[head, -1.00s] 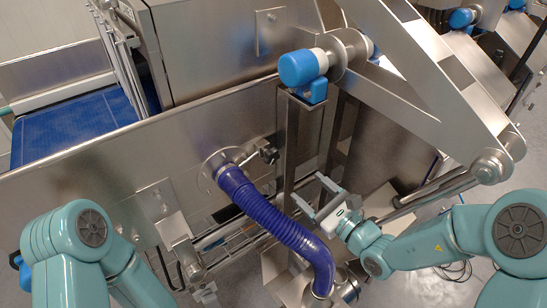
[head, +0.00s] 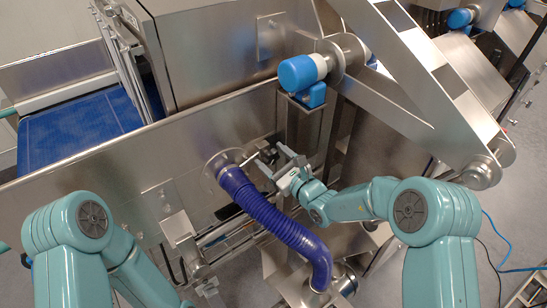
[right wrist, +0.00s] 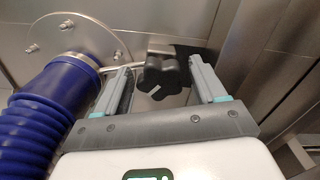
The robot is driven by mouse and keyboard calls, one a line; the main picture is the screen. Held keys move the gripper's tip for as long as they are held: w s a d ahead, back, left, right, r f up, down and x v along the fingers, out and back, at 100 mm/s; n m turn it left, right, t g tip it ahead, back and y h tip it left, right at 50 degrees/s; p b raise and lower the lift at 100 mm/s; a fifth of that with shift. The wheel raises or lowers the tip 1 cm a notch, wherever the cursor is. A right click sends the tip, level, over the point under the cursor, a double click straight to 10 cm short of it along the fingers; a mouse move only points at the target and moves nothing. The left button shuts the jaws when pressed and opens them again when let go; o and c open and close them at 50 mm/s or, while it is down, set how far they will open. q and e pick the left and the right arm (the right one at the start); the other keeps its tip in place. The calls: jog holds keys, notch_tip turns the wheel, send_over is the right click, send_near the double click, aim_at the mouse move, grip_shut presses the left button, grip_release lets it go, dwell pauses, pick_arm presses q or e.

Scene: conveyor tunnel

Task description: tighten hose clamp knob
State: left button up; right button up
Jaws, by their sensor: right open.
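The black lobed knob (right wrist: 158,76) shows in the right wrist view, between my right gripper's two fingers and apparently beyond their tips. It has a pale slot mark on its face. The blue ribbed hose (head: 272,217) runs from a round steel flange (right wrist: 75,38) down to a lower fitting. My right gripper (head: 271,157) is open and empty, beside the hose's upper end. It also shows in the right wrist view (right wrist: 160,69). In the head view the gripper largely hides the knob. My left arm stands at lower left; its gripper is not visible.
A steel side panel (head: 110,165) backs the flange. A steel post (head: 305,130) stands close behind my right gripper, topped by a blue-capped roller (head: 302,72). A blue conveyor belt (head: 75,130) lies at upper left. Steel bars cross below the panel.

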jog(key=c, duration=1.1)
jog(key=shift+o, duration=0.2)
